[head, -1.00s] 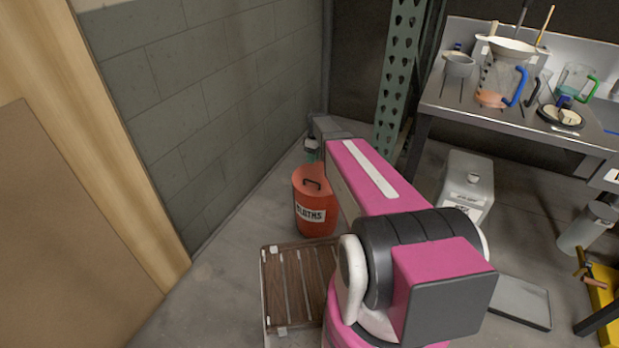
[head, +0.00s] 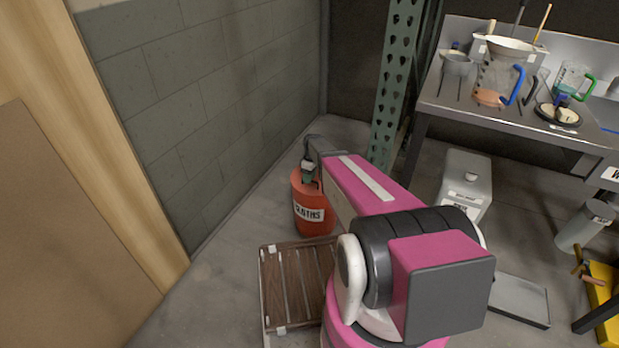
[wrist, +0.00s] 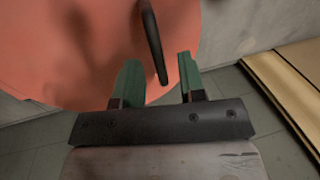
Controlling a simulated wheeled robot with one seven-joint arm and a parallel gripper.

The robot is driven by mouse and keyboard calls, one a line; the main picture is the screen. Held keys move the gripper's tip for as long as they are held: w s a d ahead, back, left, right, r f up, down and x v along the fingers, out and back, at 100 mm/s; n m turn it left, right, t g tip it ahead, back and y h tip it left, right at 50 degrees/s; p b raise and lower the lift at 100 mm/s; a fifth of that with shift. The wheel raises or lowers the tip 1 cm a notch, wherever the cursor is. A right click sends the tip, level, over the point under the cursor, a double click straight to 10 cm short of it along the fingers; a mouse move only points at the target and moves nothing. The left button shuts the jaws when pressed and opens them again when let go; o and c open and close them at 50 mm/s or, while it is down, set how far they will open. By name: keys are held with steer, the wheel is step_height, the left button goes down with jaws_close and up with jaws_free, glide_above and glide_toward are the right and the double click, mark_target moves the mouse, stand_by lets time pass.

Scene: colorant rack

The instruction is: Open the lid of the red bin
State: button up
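The red bin (head: 313,222) stands on the floor by the block wall, with a white label reading "CLOTHS" on its front. Its red lid (wrist: 75,45) fills the upper left of the wrist view and looks closed. A dark curved handle (wrist: 152,42) stands up from the lid. My gripper (wrist: 158,76) is open, with its two green fingers apart. The handle's lower end shows between the fingers, nearer the right one, and I cannot tell whether it touches. In the head view my gripper (head: 308,172) is at the lid, hiding most of the handle.
A slatted wooden rack (head: 296,286) lies on the floor in front of the bin. The block wall (head: 215,110) is close on the left. A green perforated post (head: 395,90) and a grey container (head: 466,182) stand to the right.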

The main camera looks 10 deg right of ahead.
jaws_close()
steer(key=shift+r, duration=0.1)
